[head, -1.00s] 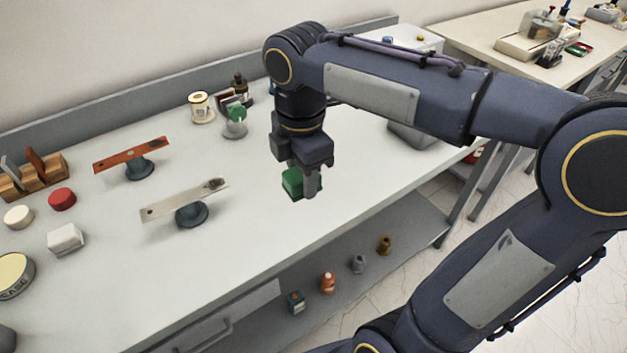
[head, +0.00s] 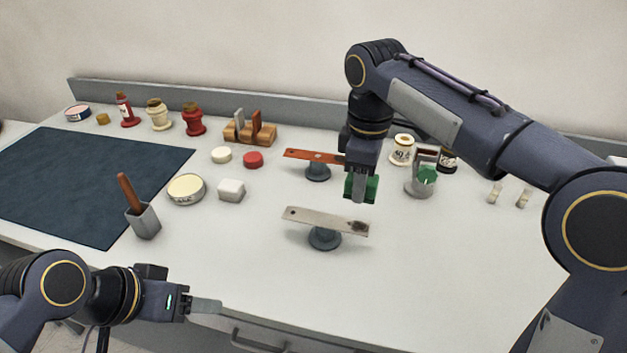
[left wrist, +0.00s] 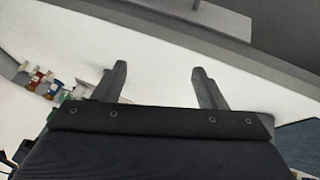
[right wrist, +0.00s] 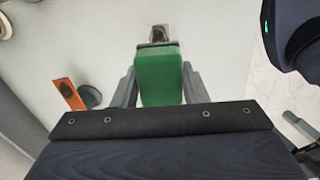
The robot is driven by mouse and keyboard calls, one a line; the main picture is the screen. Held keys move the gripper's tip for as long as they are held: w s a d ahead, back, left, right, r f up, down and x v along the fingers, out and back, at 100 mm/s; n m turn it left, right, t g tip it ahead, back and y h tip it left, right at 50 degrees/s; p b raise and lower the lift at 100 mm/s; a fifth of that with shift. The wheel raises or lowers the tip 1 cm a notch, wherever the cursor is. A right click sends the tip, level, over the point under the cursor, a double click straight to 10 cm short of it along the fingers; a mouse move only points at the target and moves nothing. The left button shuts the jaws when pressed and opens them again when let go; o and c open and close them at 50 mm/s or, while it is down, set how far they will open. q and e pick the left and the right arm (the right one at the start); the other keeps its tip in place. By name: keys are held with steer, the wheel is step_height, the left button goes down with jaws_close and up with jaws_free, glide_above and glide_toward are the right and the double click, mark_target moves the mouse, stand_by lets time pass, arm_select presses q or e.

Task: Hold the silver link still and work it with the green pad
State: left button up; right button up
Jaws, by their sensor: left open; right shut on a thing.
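The silver link (head: 318,220) is a flat bar lying on a dark round stand (head: 324,240), with a dark patch at its right end. The patched end also shows beyond the pad in the right wrist view (right wrist: 158,34). My right gripper (head: 358,197) is shut on the green pad (head: 371,188), held above the bench behind the link's right end. The pad (right wrist: 160,75) sits between both fingers in the right wrist view. My left gripper (head: 207,305) is at the bench's front edge, left of the link. Its fingers (left wrist: 158,82) are apart and empty.
A copper-coloured link (head: 313,157) on a similar stand is behind, close to my right arm. A white block (head: 231,190), a round tin (head: 187,189) and a grey holder (head: 144,222) stand left. The bench front right is clear.

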arm_select(q)
steer(key=w+d+r+m+g, duration=0.2)
steer(key=w+r+m, duration=0.35)
steer(key=w, duration=0.35)
steer(key=m+g, duration=0.4)
steer(key=m, duration=1)
glide_toward(321, 218)
steer(key=shift+s+a+r, duration=0.15)
steer(key=shift+s+a, duration=0.15)
steer(key=shift+a, duration=0.1)
steer(key=shift+w+d, duration=0.15)
steer(key=shift+d, duration=0.15)
steer(key=shift+d+f, duration=0.2)
steer(key=shift+f, duration=0.15)
steer(key=x, duration=1.1)
steer(key=shift+d+f, duration=0.1)
steer(key=shift+f, duration=0.1)
steer(key=c, duration=1.4)
